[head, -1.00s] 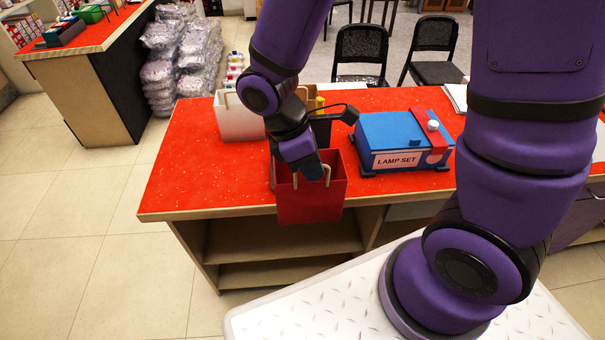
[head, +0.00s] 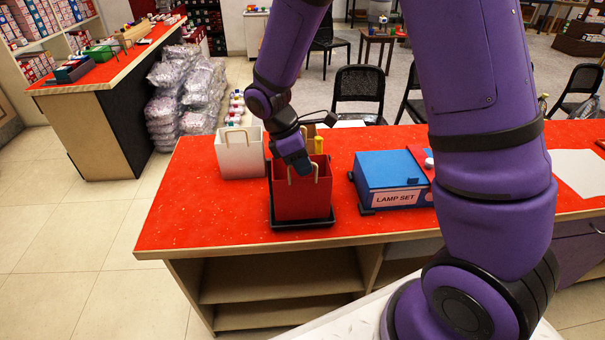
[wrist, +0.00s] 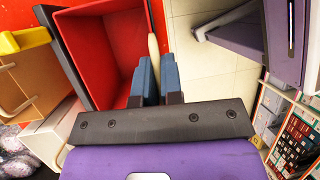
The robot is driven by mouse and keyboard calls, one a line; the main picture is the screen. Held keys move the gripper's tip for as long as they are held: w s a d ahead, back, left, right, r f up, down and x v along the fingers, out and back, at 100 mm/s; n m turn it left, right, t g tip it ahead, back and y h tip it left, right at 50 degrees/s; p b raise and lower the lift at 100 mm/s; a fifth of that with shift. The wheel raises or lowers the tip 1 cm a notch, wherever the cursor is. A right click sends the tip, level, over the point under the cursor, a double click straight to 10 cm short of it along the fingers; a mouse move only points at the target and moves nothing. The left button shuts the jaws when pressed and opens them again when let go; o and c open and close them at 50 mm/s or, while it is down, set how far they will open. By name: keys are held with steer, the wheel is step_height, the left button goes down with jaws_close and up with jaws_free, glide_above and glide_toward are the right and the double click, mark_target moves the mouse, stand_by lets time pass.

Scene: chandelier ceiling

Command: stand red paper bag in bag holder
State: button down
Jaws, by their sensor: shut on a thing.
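The red paper bag (head: 303,200) is upright in the head view, its lower end inside the low front rim of the black bag holder (head: 303,223) on the red counter. I cannot tell whether its bottom rests on the holder's base. My gripper (head: 303,170) is at the bag's top, shut on one of its tan handles (head: 316,170). In the wrist view, the blue fingertips (wrist: 150,75) close on the handle (wrist: 153,42) beside the open mouth of the red bag (wrist: 98,50). The holder's back is mostly hidden behind the bag.
A white bag (head: 240,155) stands to the left on the counter (head: 190,215). A blue lamp set box (head: 390,178) stands to the right. A tan bag and a yellow item (head: 318,145) are just behind. The counter's front left is clear.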

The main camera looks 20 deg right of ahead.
steer(key=shift+w+d+f, duration=0.1)
steer(key=shift+w+f, duration=0.1)
steer(key=shift+f, duration=0.7)
steer(key=shift+w+f, duration=0.2)
steer(key=shift+f, duration=0.8)
steer(key=c, duration=1.3)
jaws_free()
steer(key=shift+o, duration=0.2)
step_height(320, 180, up, 24)
steer(key=m+t+y, duration=0.2)
steer(key=m+t, duration=0.1)
steer(key=m, duration=0.4)
glide_above(311, 190)
steer(key=s, duration=0.5)
steer(key=s+d+r+m+t+y, duration=0.1)
steer(key=s+d+r+m+t, duration=0.1)
steer(key=s, duration=0.5)
steer(key=s+d+r+m+t, duration=0.3)
steer(key=s+m, duration=0.2)
steer(key=s, duration=0.2)
steer(key=shift+s+d+r+m+y, duration=0.15)
steer(key=shift+s+r+m+y, duration=0.05)
steer(key=shift+r+m+y, duration=0.2)
